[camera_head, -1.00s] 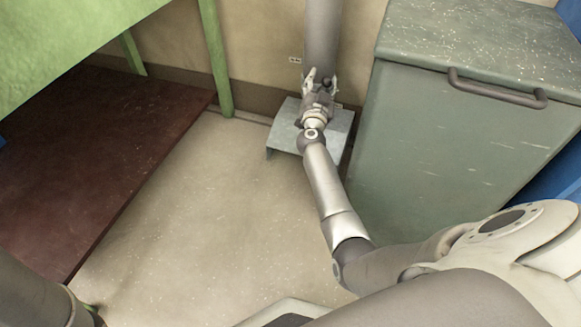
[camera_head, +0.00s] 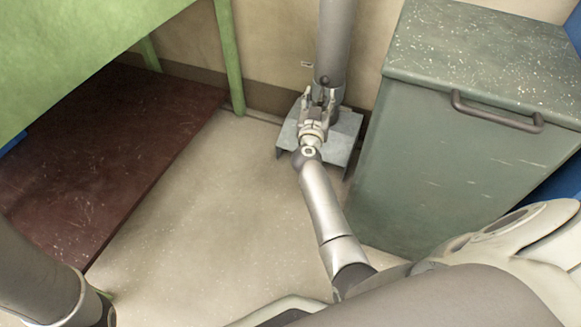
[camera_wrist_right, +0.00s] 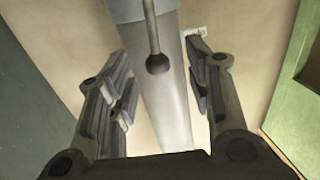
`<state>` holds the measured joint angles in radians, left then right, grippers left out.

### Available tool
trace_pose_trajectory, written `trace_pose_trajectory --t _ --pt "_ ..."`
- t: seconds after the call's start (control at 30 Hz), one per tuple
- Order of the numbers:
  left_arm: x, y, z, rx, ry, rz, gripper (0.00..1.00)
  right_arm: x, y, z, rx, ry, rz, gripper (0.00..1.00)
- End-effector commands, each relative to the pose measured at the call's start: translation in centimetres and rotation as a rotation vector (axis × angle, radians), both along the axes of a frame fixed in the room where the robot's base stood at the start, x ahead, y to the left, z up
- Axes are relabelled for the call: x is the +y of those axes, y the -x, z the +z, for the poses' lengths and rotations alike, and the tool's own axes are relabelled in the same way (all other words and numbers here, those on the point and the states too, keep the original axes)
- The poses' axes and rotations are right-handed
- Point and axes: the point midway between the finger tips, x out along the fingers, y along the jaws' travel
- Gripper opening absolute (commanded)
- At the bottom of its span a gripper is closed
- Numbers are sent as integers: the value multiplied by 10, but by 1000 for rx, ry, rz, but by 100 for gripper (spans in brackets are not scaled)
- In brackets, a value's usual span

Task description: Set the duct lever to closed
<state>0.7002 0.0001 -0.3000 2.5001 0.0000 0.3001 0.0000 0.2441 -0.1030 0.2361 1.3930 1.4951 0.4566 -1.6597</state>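The duct (camera_head: 337,45) is a grey vertical pipe against the back wall, and it also shows in the right wrist view (camera_wrist_right: 168,105). Its lever (camera_wrist_right: 152,28) is a thin rod ending in a dark round knob (camera_wrist_right: 157,64); the knob also shows in the head view (camera_head: 324,80). My right gripper (camera_head: 319,94) is at the duct, just below the knob in the head view. In the wrist view the right gripper (camera_wrist_right: 160,88) has its fingers spread, with the knob in the gap and no visible contact. My left arm shows at lower left; its gripper is out of view.
A grey-green cabinet (camera_head: 450,150) with a bar handle (camera_head: 497,112) stands right of the duct. A metal stand (camera_head: 345,140) is at the duct's foot. A green-framed bench (camera_head: 90,50) with a dark red lower shelf (camera_head: 110,140) is at left. The floor between is clear.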

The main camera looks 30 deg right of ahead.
Motion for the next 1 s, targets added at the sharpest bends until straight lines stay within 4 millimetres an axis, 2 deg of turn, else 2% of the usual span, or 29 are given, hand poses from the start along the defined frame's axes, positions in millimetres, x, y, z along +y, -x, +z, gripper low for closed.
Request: trace_pose_trajectory --t 0.03,0.2,0.57,1.0 --pt "0 0 12 0 0 0 100 8 9 5 3 -1 2 47" --pt "0 0 31 0 0 0 100 27 33 6 4 0 7 47" --pt "0 0 81 0 0 0 100 57 33 9 64 18 134 47" --pt "0 0 141 0 0 0 100 95 47 1 167 9 290 47"
